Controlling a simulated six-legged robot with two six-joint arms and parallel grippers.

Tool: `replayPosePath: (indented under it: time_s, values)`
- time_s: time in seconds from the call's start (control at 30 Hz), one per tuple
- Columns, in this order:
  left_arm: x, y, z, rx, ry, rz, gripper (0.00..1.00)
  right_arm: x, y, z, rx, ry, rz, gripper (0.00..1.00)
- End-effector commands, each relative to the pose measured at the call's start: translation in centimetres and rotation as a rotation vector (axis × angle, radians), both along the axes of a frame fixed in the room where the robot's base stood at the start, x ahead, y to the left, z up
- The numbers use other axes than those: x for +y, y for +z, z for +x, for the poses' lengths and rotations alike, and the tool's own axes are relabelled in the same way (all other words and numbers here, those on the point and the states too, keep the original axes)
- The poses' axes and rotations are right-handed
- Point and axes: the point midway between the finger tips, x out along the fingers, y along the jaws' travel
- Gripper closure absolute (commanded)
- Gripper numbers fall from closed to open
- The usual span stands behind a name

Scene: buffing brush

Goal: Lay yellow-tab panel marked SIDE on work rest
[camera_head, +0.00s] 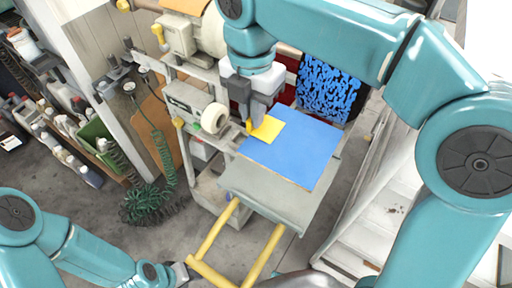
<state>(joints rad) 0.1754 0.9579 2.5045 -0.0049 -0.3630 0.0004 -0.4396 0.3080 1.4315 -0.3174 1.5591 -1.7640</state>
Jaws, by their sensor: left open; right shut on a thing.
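A flat blue panel (292,150) with a yellow tab (267,128) at its upper left corner is over the grey work rest (262,194), near the middle of the view. The rest's near part shows bare below it. I cannot tell whether the panel touches the rest, and no SIDE marking is legible. My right gripper (251,127) comes down from above and is shut on the yellow tab. My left gripper (181,274) is open at the bottom, left of the yellow frame, away from the panel. Its fingers are only partly visible.
A blue-and-black patterned panel (330,88) stands behind the rest. A white roll (214,118) is left of the panel. A yellow tubular frame (217,232) juts out below the rest. A green coiled hose (146,203) lies at left; white steps (375,215) stand at right.

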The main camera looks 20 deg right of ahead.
Motion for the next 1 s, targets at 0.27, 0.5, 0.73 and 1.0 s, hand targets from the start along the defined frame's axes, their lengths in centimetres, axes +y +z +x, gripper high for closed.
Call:
replayPosePath:
  time_s: [0.27,0.5,0.73,1.0]
  values:
    - [0.0,-0.7,0.0,0.0,0.001,0.0,0.57,0.0,-5.7,0.1,0.003,0.0,-0.001,1.0]
    - [0.0,-0.9,0.0,0.0,0.0,0.0,0.57,-0.1,-8.8,0.3,0.004,0.001,-0.002,1.0]
    - [0.0,-1.0,0.0,0.0,0.001,0.0,0.57,0.0,-9.9,0.4,0.001,0.001,-0.001,1.0]
    - [0.0,-1.1,0.0,0.0,0.001,0.0,0.57,0.0,-10.2,0.4,0.001,0.001,-0.001,0.78]
